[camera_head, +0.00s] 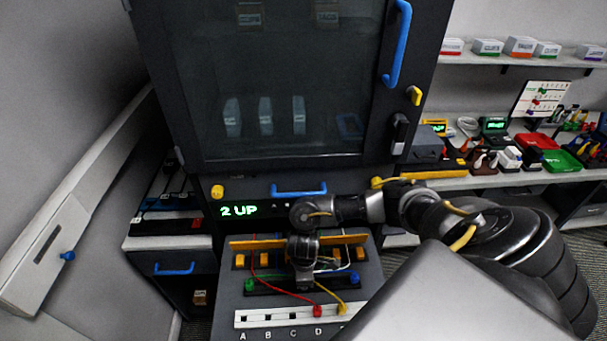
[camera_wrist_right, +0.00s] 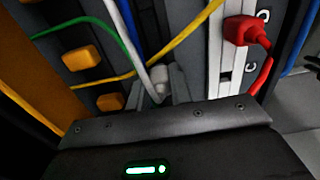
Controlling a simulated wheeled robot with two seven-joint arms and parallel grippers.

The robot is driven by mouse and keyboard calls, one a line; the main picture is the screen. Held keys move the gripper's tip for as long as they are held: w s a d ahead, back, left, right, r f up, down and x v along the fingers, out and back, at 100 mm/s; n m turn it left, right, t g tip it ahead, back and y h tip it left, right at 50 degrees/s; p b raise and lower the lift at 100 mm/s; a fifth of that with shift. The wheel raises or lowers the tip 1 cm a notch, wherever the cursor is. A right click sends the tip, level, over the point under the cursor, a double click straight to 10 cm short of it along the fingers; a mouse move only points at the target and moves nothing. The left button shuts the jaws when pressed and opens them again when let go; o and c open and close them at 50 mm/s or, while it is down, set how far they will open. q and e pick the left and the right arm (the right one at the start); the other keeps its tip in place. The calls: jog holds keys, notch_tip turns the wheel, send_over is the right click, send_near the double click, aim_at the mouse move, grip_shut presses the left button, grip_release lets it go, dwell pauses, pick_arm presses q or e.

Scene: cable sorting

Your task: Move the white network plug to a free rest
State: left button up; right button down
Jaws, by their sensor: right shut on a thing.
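My right gripper (camera_head: 303,282) reaches down over the middle of a sloped grey cable panel (camera_head: 228,312). In the right wrist view it is shut on the white network plug (camera_wrist_right: 157,87), which sits between the fingertips with its white cable (camera_wrist_right: 128,45) running up the picture. I cannot tell whether the plug touches the panel. In the head view the gripper hides the plug; part of a white cable (camera_head: 340,263) shows beside it. A green plug (camera_head: 249,285) and a blue plug (camera_head: 355,278) are on the dark rest strip. My left gripper is not in view.
A red plug (camera_head: 317,311) is at D on the white lettered strip (camera_head: 268,321), with a yellow plug (camera_head: 341,309) to its right. Red and yellow cables cross the panel. Orange blocks (camera_head: 239,261) line its back. A dark cabinet (camera_head: 270,90) stands behind.

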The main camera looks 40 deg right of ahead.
jog(key=shift+f, duration=0.4)
dwell(0.3)
jog(key=c, duration=0.7)
grip_release()
notch_tip(320, 180, up, 3)
jog(key=p, duration=0.3)
jog(key=shift+f, duration=0.15)
jog(key=shift+r, duration=2.2)
jog(key=shift+f, duration=0.1)
